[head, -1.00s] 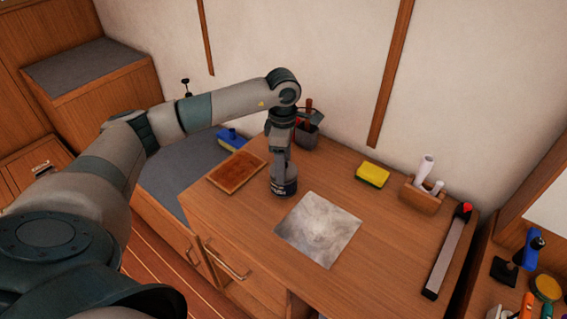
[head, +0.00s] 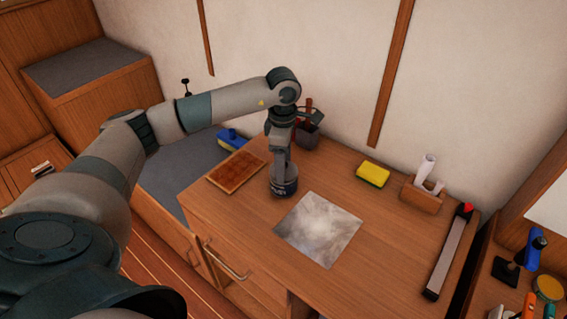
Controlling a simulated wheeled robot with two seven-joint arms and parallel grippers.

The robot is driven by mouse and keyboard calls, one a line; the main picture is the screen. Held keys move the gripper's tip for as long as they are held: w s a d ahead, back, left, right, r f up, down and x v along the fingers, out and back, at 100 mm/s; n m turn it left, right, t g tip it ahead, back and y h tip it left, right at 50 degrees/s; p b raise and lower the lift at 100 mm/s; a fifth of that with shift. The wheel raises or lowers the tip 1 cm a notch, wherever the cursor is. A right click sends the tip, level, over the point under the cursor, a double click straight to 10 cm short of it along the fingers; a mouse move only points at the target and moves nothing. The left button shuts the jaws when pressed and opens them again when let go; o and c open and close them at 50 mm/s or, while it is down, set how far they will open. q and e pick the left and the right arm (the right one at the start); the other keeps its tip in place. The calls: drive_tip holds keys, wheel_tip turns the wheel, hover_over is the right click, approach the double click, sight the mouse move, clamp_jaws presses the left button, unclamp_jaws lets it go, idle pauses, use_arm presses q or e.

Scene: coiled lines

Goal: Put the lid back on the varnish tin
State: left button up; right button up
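A small dark round tin (head: 284,188) with a light mark on its side, apparently the varnish tin, stands upright on the wooden desk behind the grey sheet. My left gripper (head: 281,172) points straight down at its top, from an arm that comes in from the left. The fingers are small and dark against the tin, so I cannot tell whether they are open or shut, or whether they touch it. I cannot make out a separate lid; the tin's top is hidden by the gripper. My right gripper is not in view.
On the desk (head: 370,215) are a brown board (head: 236,172), a grey sheet (head: 318,230), a yellow sponge (head: 373,174), a wooden holder with white rolls (head: 424,193) and a long bar (head: 449,252). A dark pot (head: 307,136) stands close behind my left wrist.

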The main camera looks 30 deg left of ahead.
use_arm(q)
drive_tip(key=o, duration=1.1)
drive_tip(key=shift+o, duration=0.7)
drive_tip(key=shift+o, duration=1.4)
drive_tip(key=shift+r, duration=0.2)
drive_tip(key=shift+r+p, duration=0.65)
drive_tip(key=shift+r, duration=0.75)
drive_tip(key=shift+r+p, duration=0.75)
drive_tip(key=shift+r, duration=1.2)
clamp_jaws()
